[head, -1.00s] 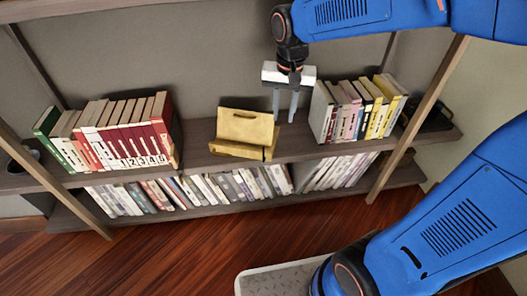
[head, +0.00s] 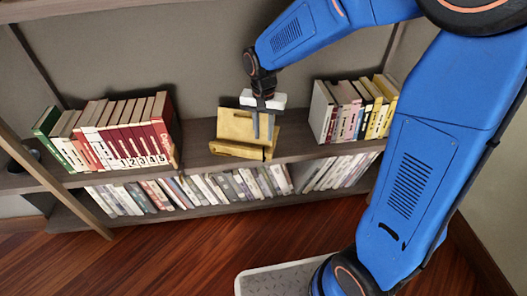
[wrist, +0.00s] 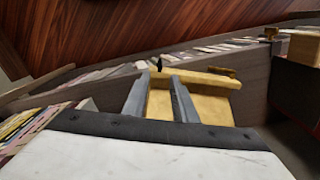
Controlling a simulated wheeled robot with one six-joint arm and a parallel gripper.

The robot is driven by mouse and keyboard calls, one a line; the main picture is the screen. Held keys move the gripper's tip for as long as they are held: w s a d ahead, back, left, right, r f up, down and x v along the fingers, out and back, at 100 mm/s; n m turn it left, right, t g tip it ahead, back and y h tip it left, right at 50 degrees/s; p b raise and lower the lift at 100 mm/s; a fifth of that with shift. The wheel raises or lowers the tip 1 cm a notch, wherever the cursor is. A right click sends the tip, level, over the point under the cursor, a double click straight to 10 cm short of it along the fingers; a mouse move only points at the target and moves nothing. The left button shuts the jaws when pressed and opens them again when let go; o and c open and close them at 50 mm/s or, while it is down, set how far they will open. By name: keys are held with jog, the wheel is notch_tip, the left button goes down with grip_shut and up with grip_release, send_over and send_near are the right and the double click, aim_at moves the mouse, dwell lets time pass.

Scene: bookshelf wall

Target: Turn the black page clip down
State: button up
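A yellow wooden book stand (head: 235,124) with a tilted back and a front ledge stands on the upper shelf board; it also shows in the wrist view (wrist: 207,107). The black page clip (wrist: 159,63) is a small dark piece at the stand's ledge in the wrist view, just beyond my fingertips. I cannot make it out in the head view. My gripper (head: 263,136) hangs in front of the stand's right part, pointing down. In the wrist view my gripper (wrist: 157,84) has its two grey fingers apart with nothing held between them.
More books (head: 190,190) fill the board below.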

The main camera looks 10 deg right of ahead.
aim_at(264, 148)
notch_tip(264, 148, down, 10)
jog(key=shift+r, duration=0.2)
dwell(0.3)
grip_shut()
dwell(1.2)
